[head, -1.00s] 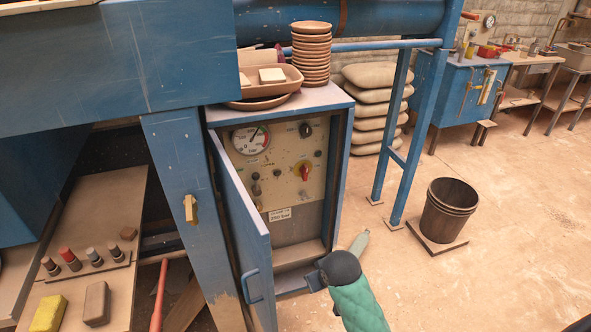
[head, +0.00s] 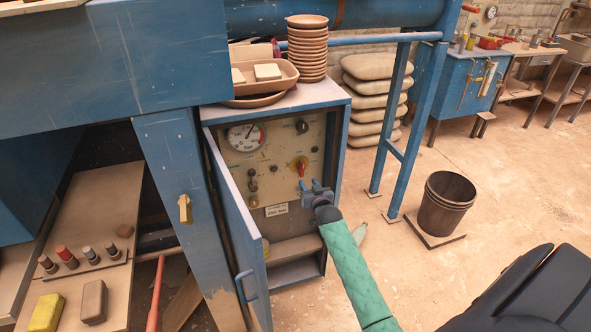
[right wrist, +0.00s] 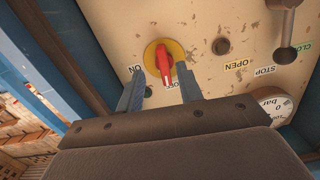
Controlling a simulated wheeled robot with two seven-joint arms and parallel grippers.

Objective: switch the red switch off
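The red switch (head: 301,166) is a red handle on a round yellow plate, on the beige panel (head: 284,190) inside the open blue cabinet. In the right wrist view the red switch (right wrist: 165,65) appears with an "ON" label at its left and a partly hidden label below it. The handle points down toward that lower label in that view. My right gripper (head: 315,187) is open and empty, just below and in front of the switch. In the right wrist view its fingers lie on either side of the handle, with no contact visible. My left gripper is out of view.
The cabinet's blue door (head: 236,236) stands open to the left. A pressure gauge (head: 246,136) and black knobs share the panel. Stacked brown bowls (head: 307,50) and a tray (head: 266,84) stand on top.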

